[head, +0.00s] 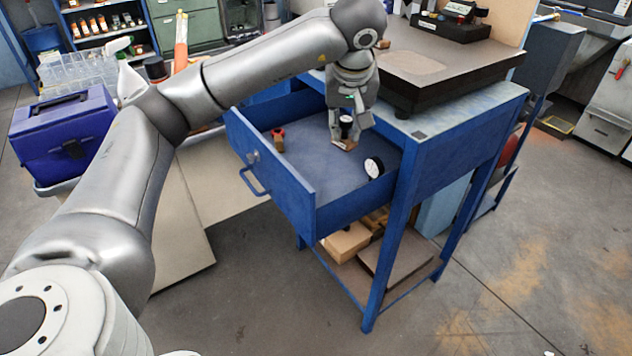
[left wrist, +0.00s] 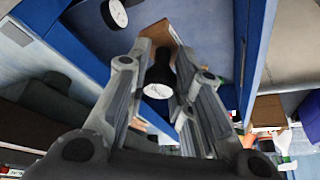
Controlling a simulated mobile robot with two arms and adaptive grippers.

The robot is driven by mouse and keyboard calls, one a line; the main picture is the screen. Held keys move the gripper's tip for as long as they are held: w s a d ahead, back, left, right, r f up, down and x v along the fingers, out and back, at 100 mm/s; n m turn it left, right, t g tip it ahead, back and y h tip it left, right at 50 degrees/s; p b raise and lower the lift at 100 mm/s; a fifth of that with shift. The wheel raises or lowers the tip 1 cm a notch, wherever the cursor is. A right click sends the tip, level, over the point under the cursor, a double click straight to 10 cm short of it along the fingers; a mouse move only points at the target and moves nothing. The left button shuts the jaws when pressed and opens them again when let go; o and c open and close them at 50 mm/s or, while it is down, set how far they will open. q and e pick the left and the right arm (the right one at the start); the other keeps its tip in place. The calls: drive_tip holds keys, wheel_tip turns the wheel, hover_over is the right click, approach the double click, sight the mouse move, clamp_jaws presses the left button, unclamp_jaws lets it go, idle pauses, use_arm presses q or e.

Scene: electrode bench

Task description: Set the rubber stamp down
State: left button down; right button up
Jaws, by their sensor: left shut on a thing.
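My left gripper (head: 344,134) is inside the open blue drawer (head: 308,163), low over its floor and pointing down. It is shut on the rubber stamp (head: 346,145), which has a brown block at the bottom and a dark handle with a pale round end. In the left wrist view the stamp's dark handle (left wrist: 160,76) shows between the two fingers, with its brown block beyond near the fingertips. I cannot tell whether the block touches the drawer floor. My right gripper is not in view.
A dial gauge (head: 374,167) lies in the drawer right of the gripper. A dark surface plate (head: 440,72) sits on the bench above. The drawer walls surround the gripper.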

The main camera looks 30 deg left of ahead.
use_arm(q)
drive_tip(key=w+a+f+n+b, duration=0.2)
drive_tip(key=w+a+f+b, duration=0.25)
drive_tip(key=a+f, duration=0.5)
drive_tip(key=b, duration=0.2)
approach(313, 181)
drive_tip(key=shift+w+a+r+g+y, duration=0.15)
drive_tip(key=shift+w, duration=0.3)
drive_tip(key=shift+w+a+r+g+y, duration=0.15)
drive_tip(key=shift+w, duration=0.3)
drive_tip(key=shift+f, duration=2.2)
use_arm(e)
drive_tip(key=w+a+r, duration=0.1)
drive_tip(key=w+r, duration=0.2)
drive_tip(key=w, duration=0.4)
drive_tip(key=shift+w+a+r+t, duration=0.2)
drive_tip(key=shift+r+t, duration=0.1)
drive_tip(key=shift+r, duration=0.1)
use_arm(q)
drive_tip(key=c, duration=1.7)
unclamp_jaws()
drive_tip(key=shift+f, duration=0.1)
drive_tip(key=o, duration=0.4)
